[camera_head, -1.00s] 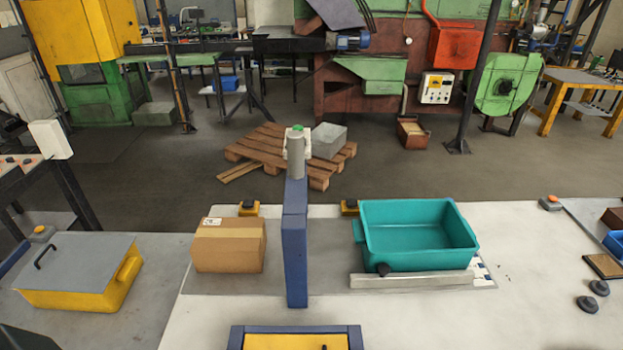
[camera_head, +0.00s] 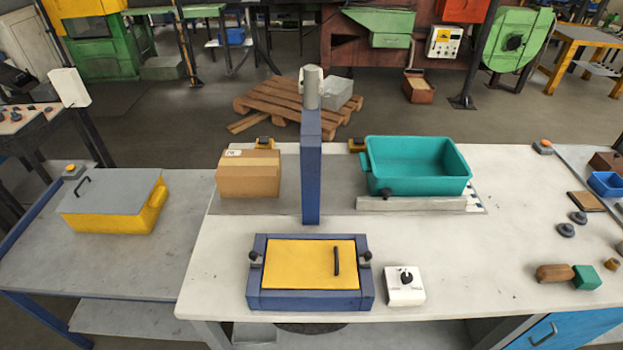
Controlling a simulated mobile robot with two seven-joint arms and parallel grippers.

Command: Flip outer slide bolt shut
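No part is plainly recognisable as the outer slide bolt. A blue frame (camera_head: 310,300) with a flat yellow panel (camera_head: 296,265) lies at the front of the white table, and the panel has an upright black handle (camera_head: 336,261). A small black knob (camera_head: 253,256) sits on the frame's left side and another black knob (camera_head: 367,256) on its right side. Whether these knobs belong to bolts, and how they are set, is too small to tell. Neither of my grippers is in view.
A blue post (camera_head: 311,175) stands behind the frame, between a cardboard box (camera_head: 249,180) and a teal bin (camera_head: 418,150). A white switch box (camera_head: 404,293) is right of the frame. A grey-lidded yellow case (camera_head: 112,222) stands on the left table.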

